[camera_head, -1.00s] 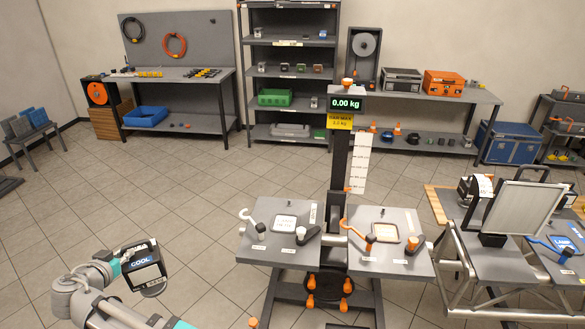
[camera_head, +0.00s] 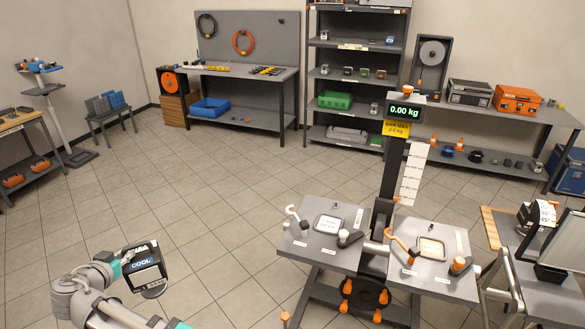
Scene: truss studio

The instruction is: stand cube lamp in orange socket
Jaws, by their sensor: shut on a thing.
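My gripper (camera_head: 126,262) is at the lower left and is shut on a black cube lamp (camera_head: 147,272) with a "COOL" label on its side. The fingers are mostly hidden behind and beside the lamp. The lamp is held in the air, well left of the stand. The orange socket (camera_head: 431,248), a square with an orange rim and a pale inside, is on the right grey plate (camera_head: 436,277) of the stand. It looks empty. The left grey plate (camera_head: 306,246) bears a similar dark-rimmed socket (camera_head: 328,224).
An orange hook (camera_head: 402,246) and a short orange-topped post (camera_head: 459,265) flank the orange socket. A dark column with a 0.00 kg display (camera_head: 404,112) rises behind the plates. A truss frame (camera_head: 512,285) stands at right. The floor between my gripper and the stand is open.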

